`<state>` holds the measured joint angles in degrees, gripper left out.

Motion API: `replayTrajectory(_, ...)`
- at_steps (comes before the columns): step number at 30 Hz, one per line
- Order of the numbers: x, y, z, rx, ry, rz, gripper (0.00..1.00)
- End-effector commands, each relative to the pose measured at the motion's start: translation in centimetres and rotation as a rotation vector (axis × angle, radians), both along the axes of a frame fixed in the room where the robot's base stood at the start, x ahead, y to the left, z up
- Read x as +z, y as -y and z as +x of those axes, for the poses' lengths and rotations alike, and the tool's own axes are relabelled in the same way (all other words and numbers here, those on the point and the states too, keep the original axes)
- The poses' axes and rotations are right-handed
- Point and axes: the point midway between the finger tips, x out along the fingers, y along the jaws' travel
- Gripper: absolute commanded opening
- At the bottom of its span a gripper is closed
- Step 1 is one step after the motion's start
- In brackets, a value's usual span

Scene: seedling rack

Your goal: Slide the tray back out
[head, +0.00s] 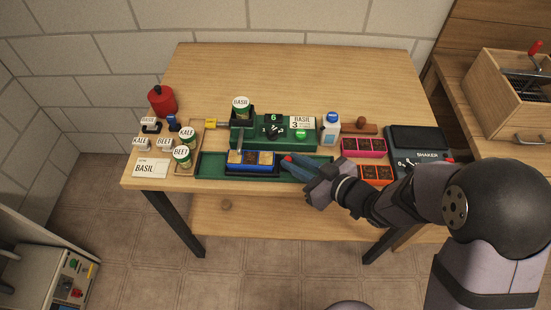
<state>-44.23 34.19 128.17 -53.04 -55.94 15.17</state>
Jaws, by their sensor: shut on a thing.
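The blue tray (251,157) with brown cells sits in the green track (212,165) in front of the green machine (272,134). Its left part is below the basil jar (240,105), which stands on the machine's left end. My gripper (287,160) reaches in from the right and is shut at the tray's right end. A small red spot shows at the fingertips; the exact grip is too small to make out. The track's right part is partly hidden by my gripper.
A pink tray (364,147) and an orange tray (377,173) lie right of the track, near my arm. A dark shaker (418,146) is farther right. Kale (187,136) and beet (182,155) jars and a basil card (151,168) are at left. The table's back is clear.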

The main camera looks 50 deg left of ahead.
Motion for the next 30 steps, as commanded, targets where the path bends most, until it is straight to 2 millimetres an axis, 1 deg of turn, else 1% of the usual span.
replayTrajectory(1, 0.3, 1.0, 1.2, -0.009, -0.002, -0.001, 0.0)
replayTrajectory(3, 0.3, 2.2, 2.3, -0.008, -0.001, -0.001, 0.0)
replayTrajectory(9, 0.2, 4.9, 5.0, -0.006, -0.002, 0.0, 0.0)
replayTrajectory(12, 0.2, 6.0, 6.0, -0.005, -0.001, 0.0, 0.0)
replayTrajectory(15, 0.1, 6.6, 6.7, -0.004, -0.002, 0.0, 0.0)
replayTrajectory(19, 0.1, 7.1, 7.1, -0.002, -0.001, 0.001, 0.0)
replayTrajectory(30, 0.0, 7.3, 7.4, -0.006, 0.001, -0.001, 0.0)
